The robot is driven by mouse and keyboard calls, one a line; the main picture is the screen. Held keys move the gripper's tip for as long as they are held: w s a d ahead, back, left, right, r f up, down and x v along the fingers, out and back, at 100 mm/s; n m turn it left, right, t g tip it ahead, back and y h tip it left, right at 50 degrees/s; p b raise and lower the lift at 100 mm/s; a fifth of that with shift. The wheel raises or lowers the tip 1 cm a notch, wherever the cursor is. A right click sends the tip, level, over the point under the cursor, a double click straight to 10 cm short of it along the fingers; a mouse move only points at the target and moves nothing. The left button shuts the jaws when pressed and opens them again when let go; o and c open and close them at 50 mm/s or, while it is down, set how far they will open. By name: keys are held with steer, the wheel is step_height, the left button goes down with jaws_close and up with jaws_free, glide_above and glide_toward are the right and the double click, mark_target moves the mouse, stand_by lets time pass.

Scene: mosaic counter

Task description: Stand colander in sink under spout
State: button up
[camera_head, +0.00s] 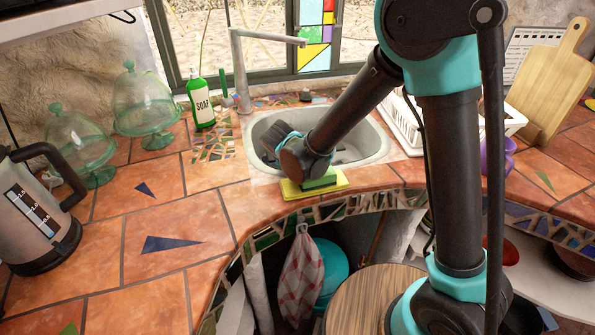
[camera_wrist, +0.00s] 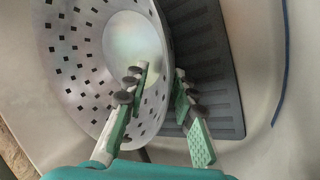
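The pale metal colander (camera_wrist: 88,60), pierced with square dark holes, lies tilted in the sink, its bowl facing the wrist camera. The sink (camera_head: 362,148) is a grey basin set in the tiled counter, and the spout (camera_head: 270,37) of the tall grey tap reaches right above it. My gripper (camera_wrist: 160,82) is low in the sink, fingers apart: one in front of the colander's bowl, the other past its right rim. I see no clear grip on the rim. In the head view my arm hides the fingers, and I cannot make out the colander.
A dark ribbed panel (camera_wrist: 212,65) lies beside the colander in the sink. A green sponge (camera_head: 318,181) on a yellow cloth lies at the front edge. A soap bottle (camera_head: 201,103) and glass domes stand left; a white dish rack (camera_head: 405,128) stands right.

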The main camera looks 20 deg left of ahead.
steer(key=v, duration=1.2)
steer(key=shift+r, duration=0.15)
